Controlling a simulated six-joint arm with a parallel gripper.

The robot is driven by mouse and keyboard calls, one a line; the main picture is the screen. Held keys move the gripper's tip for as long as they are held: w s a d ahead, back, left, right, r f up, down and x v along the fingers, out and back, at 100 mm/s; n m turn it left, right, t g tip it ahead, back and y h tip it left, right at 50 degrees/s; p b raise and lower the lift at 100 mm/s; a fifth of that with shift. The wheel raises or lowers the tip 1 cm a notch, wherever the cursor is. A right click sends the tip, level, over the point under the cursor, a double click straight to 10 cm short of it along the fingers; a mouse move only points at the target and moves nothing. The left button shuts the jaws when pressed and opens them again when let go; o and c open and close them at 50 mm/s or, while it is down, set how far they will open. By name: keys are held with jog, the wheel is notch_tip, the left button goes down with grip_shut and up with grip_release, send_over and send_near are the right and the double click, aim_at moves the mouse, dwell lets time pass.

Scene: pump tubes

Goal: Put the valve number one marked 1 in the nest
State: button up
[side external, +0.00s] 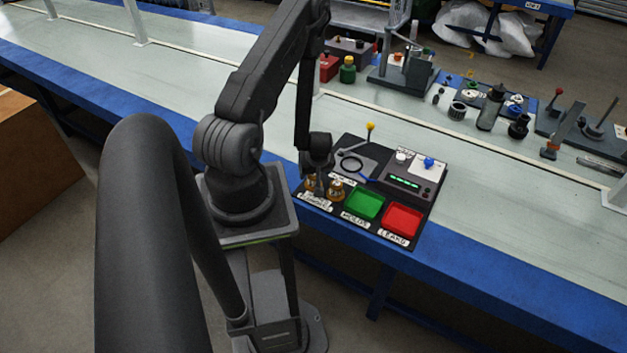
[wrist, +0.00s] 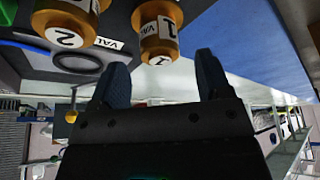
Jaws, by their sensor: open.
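Valve 1 (wrist: 158,32) is a brass-coloured cylinder with a white label marked 1. It stands just beyond my open fingers (wrist: 162,78) in the wrist view, roughly in line with the gap between them, and nothing is held. A similar valve 2 (wrist: 68,22) is beside it on the left. In the side view two brass valves (side external: 336,190) stand at the board's near left corner, with my gripper (side external: 319,182) over them, partly hiding one. A grey plate with a black ring (side external: 351,164) lies behind them; it may be the nest, but I cannot tell.
The black board (side external: 345,145) also carries a yellow-knobbed lever (side external: 370,130), a box with a green display (side external: 405,182), a green tray (side external: 363,205) and a red tray (side external: 403,220). Fixtures and loose parts stand farther back. The bench (side external: 520,250) right of the board is clear.

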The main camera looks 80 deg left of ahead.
aim_at(313, 176)
jog(key=shift+x, duration=2.3)
jog(key=c, duration=0.9)
jog(key=shift+r, duration=0.1)
